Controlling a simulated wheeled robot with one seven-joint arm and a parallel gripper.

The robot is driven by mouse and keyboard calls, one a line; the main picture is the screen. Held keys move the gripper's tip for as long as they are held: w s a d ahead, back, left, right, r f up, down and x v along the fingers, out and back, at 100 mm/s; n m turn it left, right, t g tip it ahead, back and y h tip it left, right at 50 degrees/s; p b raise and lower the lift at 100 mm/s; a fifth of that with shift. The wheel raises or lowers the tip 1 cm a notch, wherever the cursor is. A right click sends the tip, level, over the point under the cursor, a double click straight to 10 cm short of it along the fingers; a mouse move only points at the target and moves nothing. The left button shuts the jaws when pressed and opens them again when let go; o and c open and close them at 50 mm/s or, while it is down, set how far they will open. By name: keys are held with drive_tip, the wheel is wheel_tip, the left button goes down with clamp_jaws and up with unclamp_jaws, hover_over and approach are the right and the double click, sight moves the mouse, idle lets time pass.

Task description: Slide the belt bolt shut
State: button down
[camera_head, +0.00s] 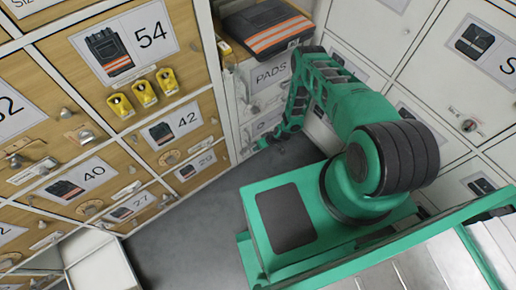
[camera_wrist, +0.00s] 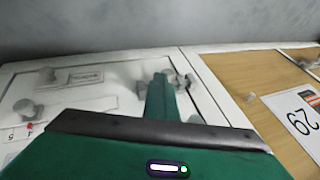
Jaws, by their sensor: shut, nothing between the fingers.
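My gripper (camera_wrist: 160,88) is shut and empty; its two green fingers lie together in the wrist view, pointing at a white door (camera_wrist: 60,122). Grey metal fittings (camera_wrist: 189,80) show right beside the fingertips, near the door's edge; they may be the belt bolt, but the fingers partly cover them. I cannot tell whether the fingers touch them or how far a bolt is slid. In the head view my gripper (camera_head: 265,142) is low in the corner, in front of the white column below the PADS label (camera_head: 271,74).
The white door carries a round grey knob (camera_wrist: 27,109) and a small label plate (camera_wrist: 86,77). A wooden door numbered 29 (camera_wrist: 303,118) adjoins it. Grey floor (camera_head: 185,225) is clear. A dark striped folded garment (camera_head: 268,32) lies atop the column.

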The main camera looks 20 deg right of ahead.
drive_tip(key=shift+a, duration=0.15)
drive_tip(key=w+d+f+v, duration=0.1)
drive_tip(key=d+v, duration=0.1)
drive_tip(key=v, duration=1.1)
drive_tip(key=shift+d, duration=0.35)
drive_tip(key=shift+w, duration=0.2)
